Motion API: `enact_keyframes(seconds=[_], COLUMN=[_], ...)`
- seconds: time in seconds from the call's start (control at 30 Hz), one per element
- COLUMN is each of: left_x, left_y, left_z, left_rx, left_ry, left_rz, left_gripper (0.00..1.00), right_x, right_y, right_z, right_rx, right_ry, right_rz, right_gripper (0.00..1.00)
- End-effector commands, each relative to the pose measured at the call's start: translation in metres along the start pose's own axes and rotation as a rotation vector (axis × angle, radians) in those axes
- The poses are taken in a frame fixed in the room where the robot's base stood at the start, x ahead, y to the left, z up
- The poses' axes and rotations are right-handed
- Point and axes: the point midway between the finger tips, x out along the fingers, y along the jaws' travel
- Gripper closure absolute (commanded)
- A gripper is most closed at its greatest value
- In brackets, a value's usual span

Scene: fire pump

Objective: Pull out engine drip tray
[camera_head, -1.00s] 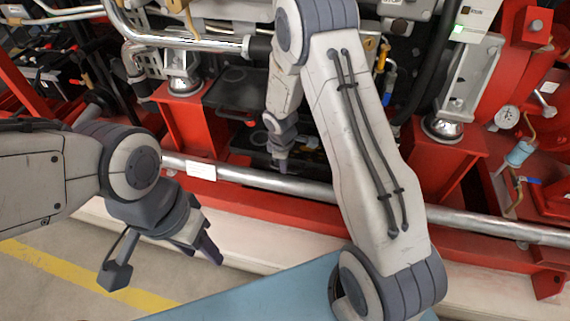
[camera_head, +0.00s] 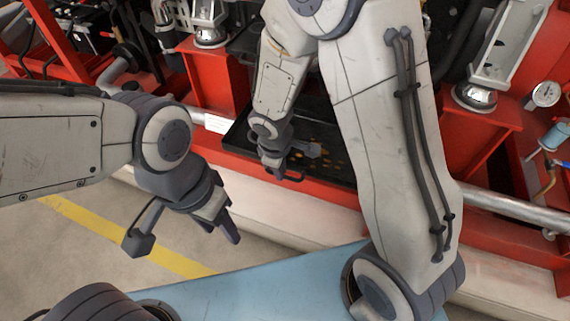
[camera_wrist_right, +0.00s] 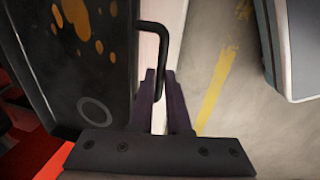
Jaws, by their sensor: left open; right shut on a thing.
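The engine drip tray (camera_head: 328,167) is a black, shallow tray with orange stains inside. In the head view it sticks out from under the engine, over the red base frame; my right arm hides part of it. In the right wrist view the tray (camera_wrist_right: 75,75) fills the left side, and its bent black bar handle (camera_wrist_right: 154,27) runs down to my gripper (camera_wrist_right: 160,78). My right gripper (camera_head: 284,172) is shut on this handle at the tray's front. My left gripper (camera_head: 222,222) is open and empty, in front of the frame and left of the tray.
A silver pipe (camera_head: 510,208) runs along the red base frame (camera_head: 330,195). A pale ledge (camera_head: 270,220) lies in front of it. A red pedestal (camera_head: 205,80) stands left of the tray.

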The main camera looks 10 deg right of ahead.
Motion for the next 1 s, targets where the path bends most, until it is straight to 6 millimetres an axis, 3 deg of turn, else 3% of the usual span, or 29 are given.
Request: enact_keyframes(seconds=[0.37,0.4,0.47,0.8,1.0], left_x=[0.001,0.001,0.001,-0.001,-0.021], left_y=[0.000,0.000,0.000,0.000,0.002], left_z=[0.000,0.000,0.000,0.000,-0.001], left_rx=[0.000,0.000,0.000,0.000,0.000], left_ry=[0.000,0.000,0.000,0.000,0.000], left_rz=[0.000,0.000,0.000,0.000,0.000], left_gripper=[0.50,0.50,0.50,0.50,0.50], right_x=[-0.001,-0.001,-0.001,-0.003,-0.033], right_y=[-0.003,-0.003,-0.003,-0.003,-0.002], right_z=[-0.001,-0.001,-0.001,-0.002,-0.002], right_rx=[0.000,0.000,0.000,-0.002,-0.003], right_ry=[0.002,0.002,0.002,0.001,0.004], right_rz=[0.000,0.000,0.000,0.000,0.001], right_gripper=[1.00,0.78,0.55,0.55,0.55])
